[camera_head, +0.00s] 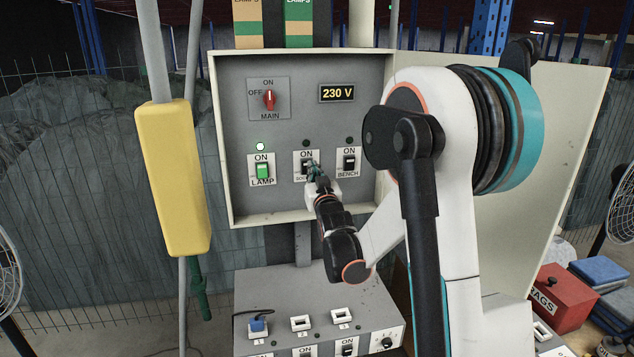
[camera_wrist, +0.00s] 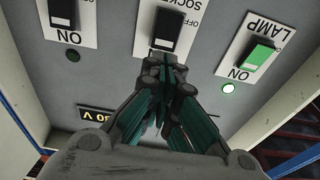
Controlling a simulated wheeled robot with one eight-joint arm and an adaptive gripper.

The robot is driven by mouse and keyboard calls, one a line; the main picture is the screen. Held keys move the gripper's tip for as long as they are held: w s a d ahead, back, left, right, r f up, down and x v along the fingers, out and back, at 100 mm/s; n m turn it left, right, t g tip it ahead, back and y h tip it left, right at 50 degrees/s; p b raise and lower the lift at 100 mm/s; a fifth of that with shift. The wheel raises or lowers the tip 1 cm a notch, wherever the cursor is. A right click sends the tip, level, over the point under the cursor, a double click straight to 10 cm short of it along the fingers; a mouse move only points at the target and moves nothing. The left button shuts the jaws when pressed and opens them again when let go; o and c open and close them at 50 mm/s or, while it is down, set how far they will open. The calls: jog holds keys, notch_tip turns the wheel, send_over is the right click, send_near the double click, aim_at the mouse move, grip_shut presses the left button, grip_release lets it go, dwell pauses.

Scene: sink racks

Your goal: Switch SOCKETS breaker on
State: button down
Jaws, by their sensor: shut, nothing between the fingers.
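The SOCKETS breaker (camera_head: 305,165) is a black rocker on a white plate, in the middle of the lower row in the open grey panel box. Its lamp (camera_head: 306,143) above is dark. In the wrist view the SOCKETS rocker (camera_wrist: 168,35) shows upside down, with its ON end hidden behind my fingers. My gripper (camera_head: 314,168) is shut and empty, its tips at the rocker's right side in the head view. In the wrist view my gripper (camera_wrist: 165,66) has its tips at the rocker's ON end. I cannot tell whether they touch.
Left of it, the LAMP breaker (camera_head: 262,170) is green with a lit lamp (camera_head: 260,146). Right of it, the BENCH breaker (camera_head: 349,162) is black. Above are the red MAIN knob (camera_head: 269,99) and a 230 V display (camera_head: 338,93). A yellow box (camera_head: 173,178) hangs at left.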

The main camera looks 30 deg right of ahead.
jog(key=shift+x, duration=2.35)
jog(key=shift+r, duration=0.1)
jog(key=shift+w+d+r+g+p, duration=0.2)
jog(key=shift+w+r+g+p, duration=0.2)
jog(key=shift+g+p, duration=0.5)
jog(key=shift+f, duration=0.35)
